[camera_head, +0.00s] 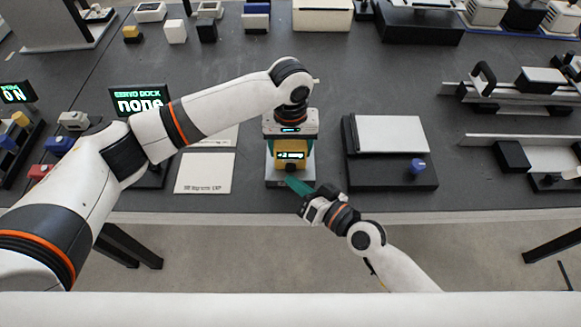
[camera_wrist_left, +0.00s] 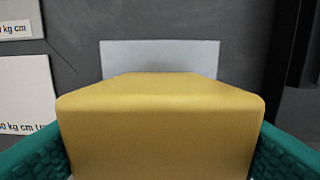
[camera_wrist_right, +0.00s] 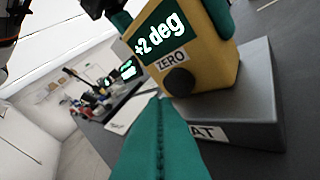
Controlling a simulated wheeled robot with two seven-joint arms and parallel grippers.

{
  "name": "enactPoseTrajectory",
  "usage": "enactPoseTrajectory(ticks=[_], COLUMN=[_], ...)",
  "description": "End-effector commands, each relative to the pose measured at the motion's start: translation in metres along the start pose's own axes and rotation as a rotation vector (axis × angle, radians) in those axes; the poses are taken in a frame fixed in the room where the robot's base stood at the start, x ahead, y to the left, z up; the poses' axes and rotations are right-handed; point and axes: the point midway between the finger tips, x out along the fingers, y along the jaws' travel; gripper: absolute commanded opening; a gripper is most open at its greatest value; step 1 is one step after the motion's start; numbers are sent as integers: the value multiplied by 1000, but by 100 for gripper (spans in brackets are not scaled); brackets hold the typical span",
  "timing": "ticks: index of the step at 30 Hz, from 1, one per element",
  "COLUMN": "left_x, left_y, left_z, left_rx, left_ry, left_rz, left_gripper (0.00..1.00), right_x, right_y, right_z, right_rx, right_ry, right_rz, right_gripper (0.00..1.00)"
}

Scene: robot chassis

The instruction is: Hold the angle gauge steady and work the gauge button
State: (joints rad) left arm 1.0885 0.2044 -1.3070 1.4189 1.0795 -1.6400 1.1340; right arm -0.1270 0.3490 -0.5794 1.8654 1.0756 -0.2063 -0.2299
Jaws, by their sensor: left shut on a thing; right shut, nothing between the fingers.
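The yellow angle gauge (camera_head: 280,162) sits on a grey block near the table's front edge. Its display reads "+2 deg" in the right wrist view (camera_wrist_right: 215,68). My left gripper (camera_head: 291,146) is shut on the gauge from above; the gauge fills the space between its teal fingers in the left wrist view (camera_wrist_left: 160,125). The round black gauge button (camera_wrist_right: 179,80) is under the word ZERO on the front face. My right gripper (camera_head: 289,182) is shut and empty, its tip (camera_wrist_right: 158,97) just in front of and below the button. I cannot tell whether they touch.
The grey block (camera_wrist_right: 258,95) carries a label, partly hidden, ending in "AT". A dark fixture with a white plate and blue knob (camera_head: 417,167) stands to the right. A white card (camera_head: 205,173) lies left, near a "SERVO DOCK none" display (camera_head: 139,101).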

Motion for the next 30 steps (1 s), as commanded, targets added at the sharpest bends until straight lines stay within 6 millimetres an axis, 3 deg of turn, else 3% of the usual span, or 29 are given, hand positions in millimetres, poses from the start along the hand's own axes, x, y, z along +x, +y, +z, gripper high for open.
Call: enactPoseTrajectory(ticks=[1,30], left_x=[6,6], left_y=[2,2], left_z=[-3,-3], left_rx=[0,0], left_ry=[10,10], left_rz=[8,8], left_gripper=[35,35], right_x=[0,7], right_y=[-1,-6], right_z=[-1,4], right_rx=[0,-1], right_ry=[0,0], right_rz=[0,0], right_gripper=[0,0])
